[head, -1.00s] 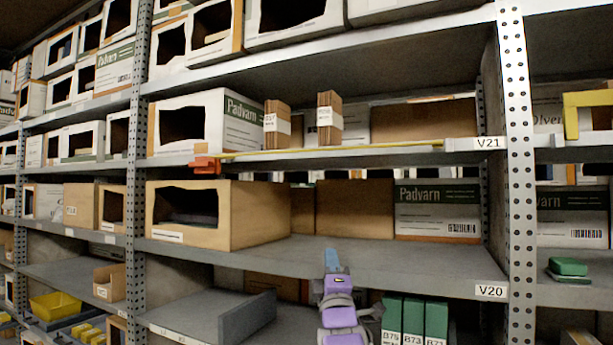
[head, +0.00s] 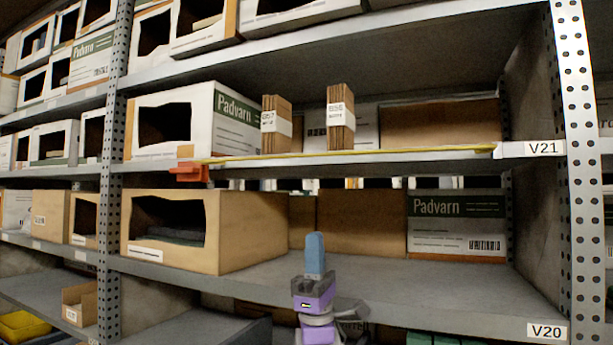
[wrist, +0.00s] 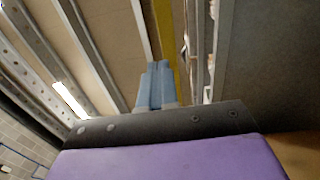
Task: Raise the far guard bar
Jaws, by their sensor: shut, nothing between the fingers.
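A thin yellow guard bar (head: 400,152) lies almost level along the front edge of the V21 shelf. An orange bracket (head: 190,172) is at its left end; its right end stops near the V21 label. My gripper (head: 315,240) has blue fingers pressed together on a purple wrist. It shows below the bar, in front of the V20 shelf, apart from the bar and empty. In the wrist view the shut fingers (wrist: 157,68) point toward a yellow strip (wrist: 165,30) that looks like the bar.
Two small brown cartons (head: 341,118) stand behind the bar, beside a white Padvarn box (head: 232,120). A brown open box (head: 240,230) sits on the lower shelf (head: 400,290). A perforated upright (head: 583,170) stands at the right. The V20 shelf front is clear at the middle.

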